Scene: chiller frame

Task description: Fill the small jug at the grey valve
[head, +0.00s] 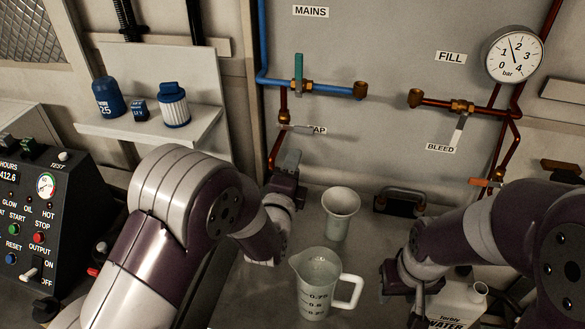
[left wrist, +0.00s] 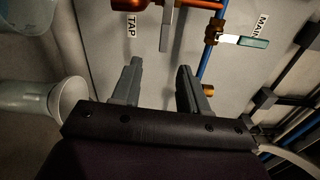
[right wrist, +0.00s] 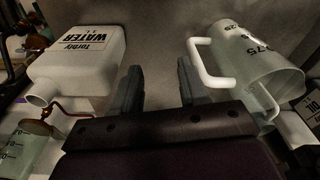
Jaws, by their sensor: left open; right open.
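A pale graduated jug with a white handle (head: 316,285) stands upright on the worktop at front centre; it also shows in the right wrist view (right wrist: 250,65). The valve labelled TAP has a grey lever (left wrist: 166,30), with its copper pipe on the back panel. My left gripper (head: 287,168) is open just below the tap; its empty jaws also show in the left wrist view (left wrist: 158,82). My right gripper (head: 401,298) is open and empty, between the jug and a white water bottle (right wrist: 80,60). I cannot tell whether the jug holds liquid.
A pale flared vessel (head: 338,215) stands behind the jug. A green-levered MAINS valve (head: 298,75), a FILL valve (head: 461,107) and a gauge (head: 513,55) are on the panel. A graduated greenish vessel (right wrist: 18,150) is partly visible. A control box (head: 70,200) stands left.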

